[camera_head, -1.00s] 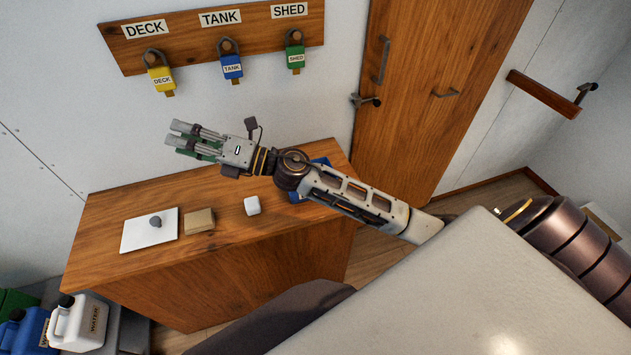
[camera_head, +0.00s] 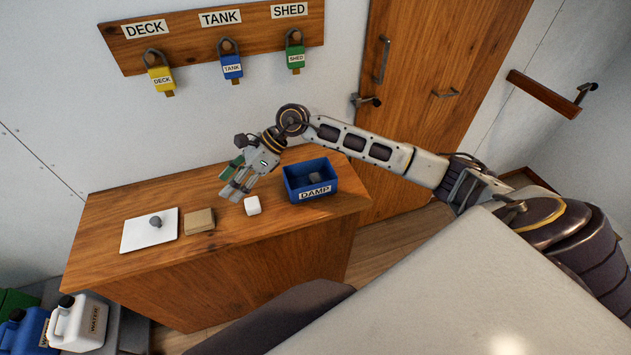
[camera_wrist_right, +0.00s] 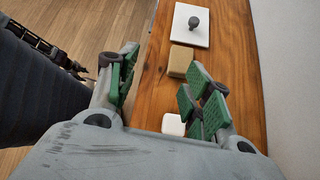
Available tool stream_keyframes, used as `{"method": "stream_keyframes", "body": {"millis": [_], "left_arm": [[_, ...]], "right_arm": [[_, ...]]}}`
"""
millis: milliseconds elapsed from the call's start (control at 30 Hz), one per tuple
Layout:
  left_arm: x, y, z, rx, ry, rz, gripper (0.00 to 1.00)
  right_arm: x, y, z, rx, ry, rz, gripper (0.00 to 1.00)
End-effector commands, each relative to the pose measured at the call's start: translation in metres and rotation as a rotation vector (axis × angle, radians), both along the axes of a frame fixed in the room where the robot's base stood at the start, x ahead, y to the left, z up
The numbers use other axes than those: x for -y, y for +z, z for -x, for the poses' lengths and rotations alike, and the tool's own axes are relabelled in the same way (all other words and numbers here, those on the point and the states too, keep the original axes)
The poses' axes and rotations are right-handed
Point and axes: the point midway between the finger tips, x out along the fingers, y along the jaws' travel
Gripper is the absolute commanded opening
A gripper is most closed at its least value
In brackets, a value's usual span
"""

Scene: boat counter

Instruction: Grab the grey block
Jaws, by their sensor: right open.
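No plainly grey block stands out. A small dark grey lump (camera_head: 315,178) lies in the blue DAMP bin (camera_head: 311,195) on the wooden counter. Another grey knob-like piece (camera_head: 155,221) sits on a white sheet (camera_head: 137,236) at the left. A small white block (camera_head: 252,205) stands between the bin and a tan block (camera_head: 200,221). My right gripper (camera_head: 230,190) is open and empty above the counter, behind and left of the white block. In the right wrist view, the white block (camera_wrist_right: 173,124) is partly hidden by the gripper's body.
The wooden counter (camera_head: 110,210) stands against the wall. Padlocks hang above it on a wooden board (camera_head: 120,52). White and blue jugs (camera_head: 78,322) stand at the lower left. A wooden door (camera_head: 415,100) is behind on the right.

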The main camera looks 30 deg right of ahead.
Motion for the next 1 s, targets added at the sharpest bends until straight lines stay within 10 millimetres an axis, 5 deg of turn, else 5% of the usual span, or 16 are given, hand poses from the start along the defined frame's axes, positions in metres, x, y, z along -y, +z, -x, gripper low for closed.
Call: {"method": "stream_keyframes", "body": {"millis": [300, 600, 800, 1000], "left_arm": [[0.000, 0.000, 0.000, 0.000, 0.000, 0.000, 0.47], [0.000, 0.000, 0.000, 0.000, 0.000, 0.000, 0.47], [0.000, 0.000, 0.000, 0.000, 0.000, 0.000, 0.47], [0.000, 0.000, 0.000, 0.000, 0.000, 0.000, 0.47]], "right_arm": [[0.103, -0.029, -0.017, 0.018, 0.073, 0.418, 0.50], [0.211, -0.025, -0.024, -0.041, 0.092, 0.772, 0.50], [0.248, -0.017, -0.022, -0.078, 0.090, 0.884, 0.50], [0.253, -0.016, -0.022, -0.082, 0.090, 0.899, 0.50]]}}
